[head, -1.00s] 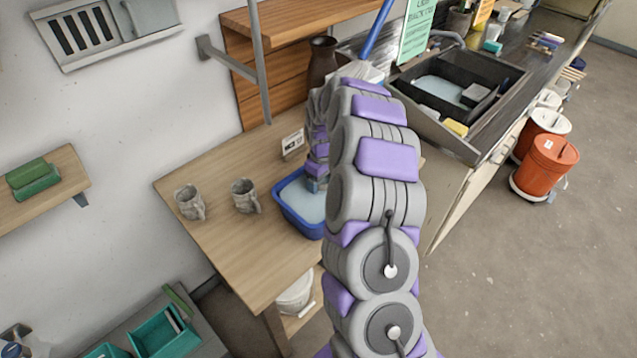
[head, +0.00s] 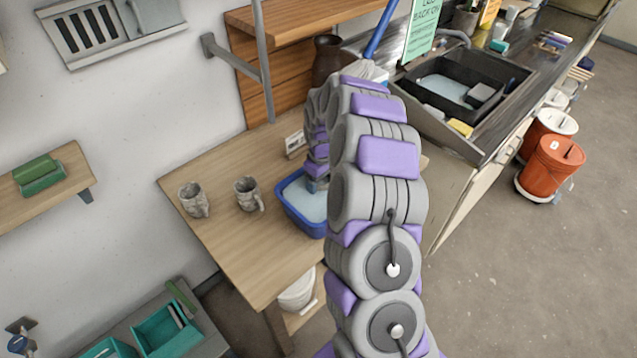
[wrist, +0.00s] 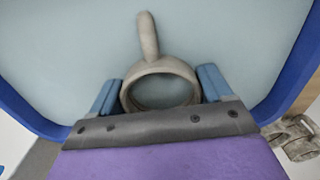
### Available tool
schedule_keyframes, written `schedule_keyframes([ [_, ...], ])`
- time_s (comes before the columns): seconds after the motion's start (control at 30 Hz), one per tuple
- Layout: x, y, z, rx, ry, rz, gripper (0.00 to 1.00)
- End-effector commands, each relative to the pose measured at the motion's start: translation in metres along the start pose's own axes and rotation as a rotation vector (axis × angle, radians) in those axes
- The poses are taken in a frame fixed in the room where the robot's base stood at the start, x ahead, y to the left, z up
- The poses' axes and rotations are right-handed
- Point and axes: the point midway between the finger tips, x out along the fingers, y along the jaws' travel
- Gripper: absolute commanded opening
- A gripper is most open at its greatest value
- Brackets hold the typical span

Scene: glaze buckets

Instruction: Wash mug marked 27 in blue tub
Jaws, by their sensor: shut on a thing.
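My gripper (wrist: 160,88) is shut on a grey-beige mug (wrist: 152,68), with one blue finger at each side of it. The mug's round opening faces the wrist camera and its handle points up in the picture. Its number is not visible. The blue tub (head: 298,221) stands on the wooden table and holds pale water. In the wrist view the tub's blue wall (wrist: 298,75) surrounds the held mug, which is over or in the water; I cannot tell how deep. In the head view my arm hides the mug and much of the tub.
Two speckled grey mugs, a left one (head: 194,200) and a right one (head: 248,194), stand on the wooden table (head: 225,235) left of the tub. A dark sink (head: 462,88) is at the right.

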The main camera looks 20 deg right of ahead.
Motion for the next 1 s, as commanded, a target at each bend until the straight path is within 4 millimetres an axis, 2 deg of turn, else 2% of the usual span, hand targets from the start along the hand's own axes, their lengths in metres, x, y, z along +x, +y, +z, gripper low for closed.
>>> schedule_keyframes([
  [0.2,-0.001,0.011,0.005,0.001,0.000,0.001,0.36],
  [0.43,0.000,0.013,0.006,0.000,0.000,0.000,0.36],
  [1.0,-0.001,-0.008,-0.004,-0.001,0.003,0.002,0.36],
])
